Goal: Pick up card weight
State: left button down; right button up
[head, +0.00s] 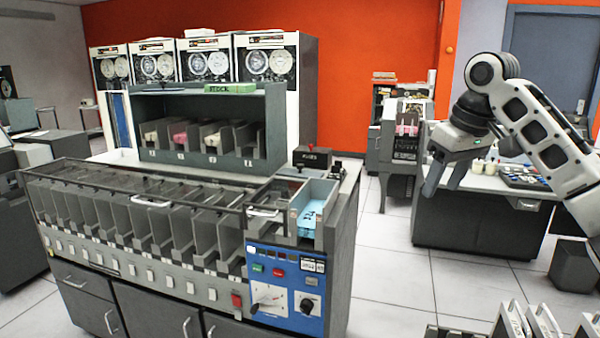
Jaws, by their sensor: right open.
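A small grey piece with a pale handle (264,213), which looks like the card weight, sits on top of the card sorter (285,315), just left of the card hopper. The hopper holds a stack of blue cards (314,207). My right gripper (443,188) is open and empty, pointing down. In the picture it is well to the right of the sorter, in front of the far desk. It is far from the weight and touches nothing. My left gripper is out of view.
A row of open pockets (130,215) fills the sorter's left part. A shelf labelled STOCK (200,96) with card bins stands behind it. A dark desk (475,215) stands at right. White racks (540,325) rise at the lower right. Floor between sorter and desk is clear.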

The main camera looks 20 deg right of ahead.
aim_at(298, 172)
jog(key=i, duration=2)
